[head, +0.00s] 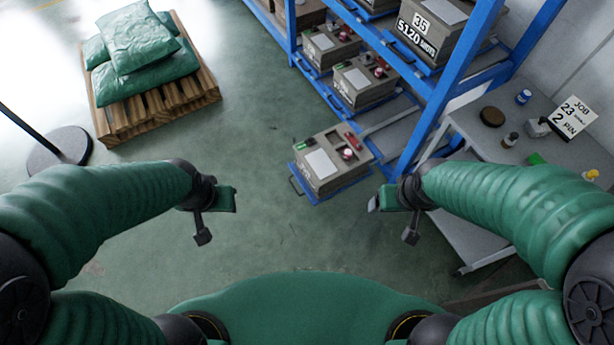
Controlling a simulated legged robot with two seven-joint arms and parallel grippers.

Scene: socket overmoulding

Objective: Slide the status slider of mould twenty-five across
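A grey box-shaped mould (318,168) sits on a blue pull-out tray (326,194) that sticks out from the rack. It has a blank-looking pale plate on top, a small green part at its left edge, a round pinkish knob and a red part at its right. I cannot read a number on it, nor tell which small part is its status slider. My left gripper (214,216) is left of and nearer than this mould, apparently open and empty. My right gripper (399,216) is to its right and nearer, also apparently open and empty. Neither touches it.
Similar moulds (365,82) stand on the blue rack (440,92); one above is marked 35 and 5120 SHOTS. A grey bench (478,128) at right holds small pots and a JOB 23, 2 PIN card (573,115). A pallet (160,108) with green sacks stands back left. Open floor lies between.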

